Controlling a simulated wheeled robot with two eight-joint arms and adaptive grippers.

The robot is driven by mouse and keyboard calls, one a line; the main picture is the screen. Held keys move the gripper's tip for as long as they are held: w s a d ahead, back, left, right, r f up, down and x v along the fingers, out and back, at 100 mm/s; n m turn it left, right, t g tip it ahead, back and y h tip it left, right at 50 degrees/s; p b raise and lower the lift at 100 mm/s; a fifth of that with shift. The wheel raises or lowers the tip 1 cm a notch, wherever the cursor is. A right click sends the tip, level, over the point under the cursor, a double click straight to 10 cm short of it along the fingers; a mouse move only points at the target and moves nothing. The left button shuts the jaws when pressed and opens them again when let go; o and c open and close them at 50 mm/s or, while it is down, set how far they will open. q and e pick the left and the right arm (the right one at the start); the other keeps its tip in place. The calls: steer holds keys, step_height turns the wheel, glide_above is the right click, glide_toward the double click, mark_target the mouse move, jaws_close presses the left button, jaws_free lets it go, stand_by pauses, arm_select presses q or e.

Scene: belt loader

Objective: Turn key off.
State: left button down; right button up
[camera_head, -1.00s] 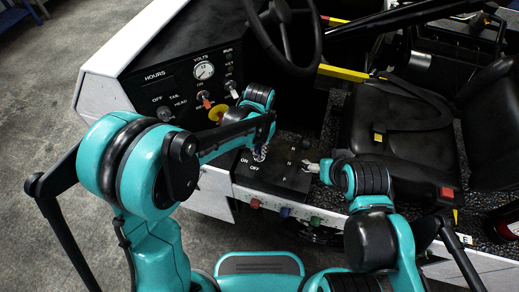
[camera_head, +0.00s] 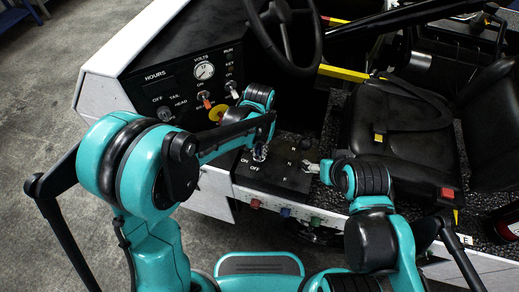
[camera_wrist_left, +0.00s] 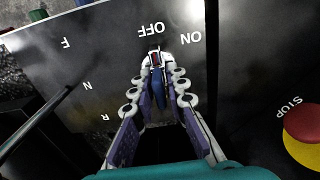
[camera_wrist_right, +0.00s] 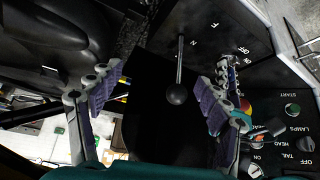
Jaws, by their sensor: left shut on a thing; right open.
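The key (camera_wrist_left: 157,82) shows in the left wrist view as a narrow dark blue piece between my left fingers, on a black panel marked ON and OFF. My left gripper (camera_wrist_left: 158,70) is shut on it, with its fingertips just below the OFF label. The fingers hide most of the key, so its exact angle is hard to tell. In the head view my left gripper (camera_head: 260,152) is over the same panel (camera_head: 280,178). My right gripper (camera_wrist_right: 155,95) is open and empty, with its fingers apart; in the head view it is at the panel's right side (camera_head: 312,167).
A lever with a ball knob (camera_wrist_right: 177,94) rises from the panel near the F, N, R marks, showing between my right fingers. A yellow-rimmed red STOP button (camera_wrist_left: 302,128) is near my left gripper. The steering wheel (camera_head: 285,30) and black seat (camera_head: 395,115) stand behind.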

arm_select(q)
steer(key=c, duration=1.5)
jaws_free()
step_height(320, 180, up, 12)
steer(key=shift+a, duration=0.1)
steer(key=s+a+n+t, duration=0.1)
steer(key=s+a+t, duration=0.2)
steer(key=s+a, duration=0.3)
steer(key=s+a+n+t, duration=0.2)
steer(key=s+a+t, duration=0.2)
steer(key=a, duration=0.8)
steer(key=shift+s+f+b, duration=0.3)
steer(key=shift+s+b, duration=0.15)
steer(key=shift+s, duration=0.75)
